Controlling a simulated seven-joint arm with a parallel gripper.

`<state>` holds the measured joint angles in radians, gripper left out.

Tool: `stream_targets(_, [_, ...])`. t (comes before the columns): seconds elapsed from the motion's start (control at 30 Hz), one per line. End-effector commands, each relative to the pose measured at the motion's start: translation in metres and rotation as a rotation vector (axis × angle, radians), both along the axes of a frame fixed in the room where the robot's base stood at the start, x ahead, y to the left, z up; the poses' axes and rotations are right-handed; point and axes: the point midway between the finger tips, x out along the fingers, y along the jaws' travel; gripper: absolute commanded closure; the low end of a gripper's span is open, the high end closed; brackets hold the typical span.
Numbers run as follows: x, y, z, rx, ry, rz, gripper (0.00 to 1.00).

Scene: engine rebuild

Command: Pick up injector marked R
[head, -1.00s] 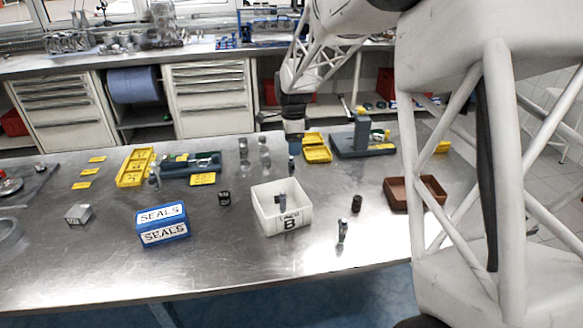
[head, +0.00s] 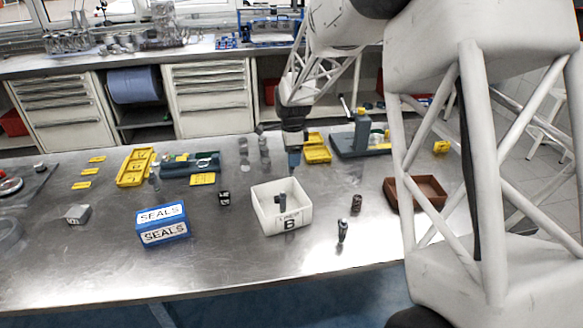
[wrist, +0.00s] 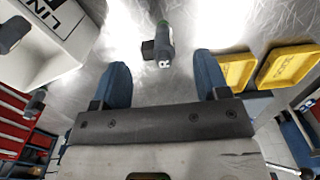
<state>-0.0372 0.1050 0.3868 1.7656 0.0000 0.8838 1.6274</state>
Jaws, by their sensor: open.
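The injector marked R (wrist: 163,47) is dark with a green band and a white letter R. In the wrist view it lies on the metal bench beyond my fingertips, roughly in line with the gap between them. My gripper (wrist: 162,80) is open and empty, its two blue fingers apart and not touching the injector. In the head view my gripper (head: 294,167) hangs low over the bench behind the white bin, and the injector marked R cannot be made out there.
A white bin (head: 296,217) marked LINER B holds a dark part. Yellow trays (head: 317,153) lie right of my gripper; they also show in the wrist view (wrist: 287,65). Another injector (head: 342,231) stands in front. A brown tray (head: 431,186) and blue SEALS box (head: 163,223) flank the bin.

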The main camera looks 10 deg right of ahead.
Motion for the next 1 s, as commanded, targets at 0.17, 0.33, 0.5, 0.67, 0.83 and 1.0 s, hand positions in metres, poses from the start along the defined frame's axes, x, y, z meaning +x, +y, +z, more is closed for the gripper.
stream_targets(0.17, [-0.002, 0.002, -0.023, 0.0, 0.003, 0.0, 0.32])
stream_targets(0.33, [-0.002, 0.002, -0.037, 0.0, 0.002, 0.0, 0.32])
stream_targets(0.5, [-0.002, 0.002, -0.039, 0.0, 0.001, 0.0, 0.32])
stream_targets(0.67, [-0.001, 0.002, -0.039, 0.0, 0.001, 0.0, 0.32])
stream_targets(0.83, [-0.001, 0.002, -0.039, 0.0, 0.0, 0.0, 0.32])
stream_targets(1.0, [-0.001, 0.002, -0.039, 0.0, 0.0, 0.0, 0.4])
